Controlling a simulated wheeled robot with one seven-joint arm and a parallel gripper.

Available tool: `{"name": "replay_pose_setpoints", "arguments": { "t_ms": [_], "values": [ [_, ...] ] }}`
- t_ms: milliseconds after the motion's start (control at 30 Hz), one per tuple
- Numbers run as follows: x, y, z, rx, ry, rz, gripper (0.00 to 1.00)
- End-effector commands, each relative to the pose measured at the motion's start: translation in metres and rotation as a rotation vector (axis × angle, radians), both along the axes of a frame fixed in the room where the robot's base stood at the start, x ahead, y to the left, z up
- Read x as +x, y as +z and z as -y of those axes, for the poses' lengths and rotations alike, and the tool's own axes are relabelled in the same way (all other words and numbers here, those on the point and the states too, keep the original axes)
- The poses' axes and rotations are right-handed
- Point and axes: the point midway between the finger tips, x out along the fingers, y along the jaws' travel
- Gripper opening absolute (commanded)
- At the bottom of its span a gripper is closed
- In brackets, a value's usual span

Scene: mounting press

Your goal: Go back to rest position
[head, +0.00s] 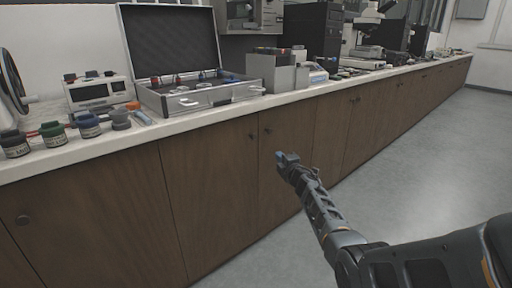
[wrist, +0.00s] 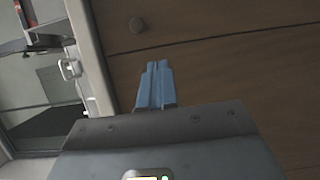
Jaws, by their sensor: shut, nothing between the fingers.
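My gripper (head: 285,158) is at the end of my arm, in front of the brown cabinet doors (head: 220,185) and below the worktop edge in the head view. In the wrist view my gripper's two blue fingers (wrist: 154,70) lie side by side, shut and empty, with a wooden cabinet front (wrist: 215,65) beyond them. I cannot tell how far the fingertips are from the cabinet. No object is held.
The long white counter (head: 215,117) carries an open silver case (head: 200,97), several small jars (head: 88,126), a white instrument (head: 98,90) and a grey box (head: 278,75). A microscope (head: 366,30) stands farther back. The grey floor (head: 420,150) on the right is clear.

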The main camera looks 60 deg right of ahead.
Motion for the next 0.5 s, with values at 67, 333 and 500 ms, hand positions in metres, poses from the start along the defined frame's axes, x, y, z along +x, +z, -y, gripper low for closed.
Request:
{"name": "replay_pose_setpoints", "arguments": {
  "t_ms": [67, 333, 500],
  "values": [
    [-0.002, 0.0, -0.001, 0.001, 0.0, -0.001, 0.0],
    [0.0, -0.007, -0.01, 0.013, 0.008, 0.006, 0.0],
    [0.001, -0.041, -0.073, 0.097, 0.053, 0.058, 0.0]
  ]
}}
